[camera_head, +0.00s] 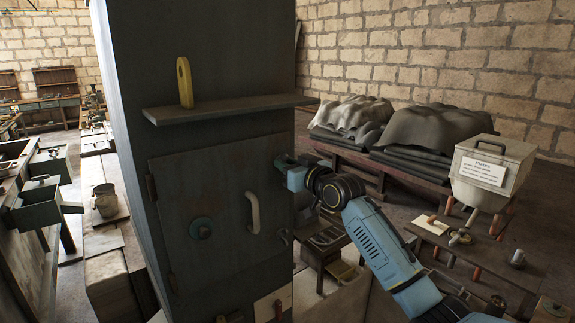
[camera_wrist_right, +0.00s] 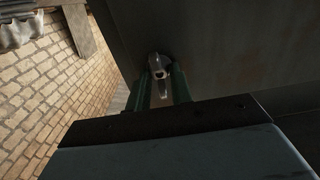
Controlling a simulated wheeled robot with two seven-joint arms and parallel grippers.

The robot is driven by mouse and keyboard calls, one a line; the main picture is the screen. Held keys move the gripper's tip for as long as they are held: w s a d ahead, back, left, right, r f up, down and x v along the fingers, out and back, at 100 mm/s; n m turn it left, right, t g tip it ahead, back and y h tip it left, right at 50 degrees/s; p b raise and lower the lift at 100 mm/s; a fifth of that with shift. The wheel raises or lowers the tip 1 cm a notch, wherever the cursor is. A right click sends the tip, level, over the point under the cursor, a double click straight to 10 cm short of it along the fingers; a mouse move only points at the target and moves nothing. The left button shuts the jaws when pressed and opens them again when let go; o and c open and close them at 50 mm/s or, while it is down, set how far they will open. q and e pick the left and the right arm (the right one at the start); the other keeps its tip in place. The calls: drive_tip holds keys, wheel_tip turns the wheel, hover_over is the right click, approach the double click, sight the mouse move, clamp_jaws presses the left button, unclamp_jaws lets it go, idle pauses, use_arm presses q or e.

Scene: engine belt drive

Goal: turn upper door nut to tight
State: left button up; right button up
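In the head view my right gripper (camera_head: 284,163) is at the upper right edge of the grey cabinet door (camera_head: 215,190) and hides the nut there. A lower door nut (camera_head: 284,236) shows at the same edge, further down. My left gripper is not in view.
A shelf (camera_head: 225,107) above holds a yellow object (camera_head: 185,82). A pale hopper labelled "Plates" (camera_head: 493,165) and a low table (camera_head: 470,245) stand to the right.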

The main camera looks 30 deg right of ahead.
clamp_jaws()
drive_tip(key=shift+m, duration=0.3)
drive_tip(key=m, duration=0.3)
drive_tip(key=shift+m, duration=0.4)
drive_tip(key=m, duration=0.4)
drive_tip(key=shift+m, duration=0.3)
drive_tip(key=m, duration=0.4)
drive_tip(key=shift+d+f, duration=0.1)
drive_tip(key=shift+m, duration=2.4)
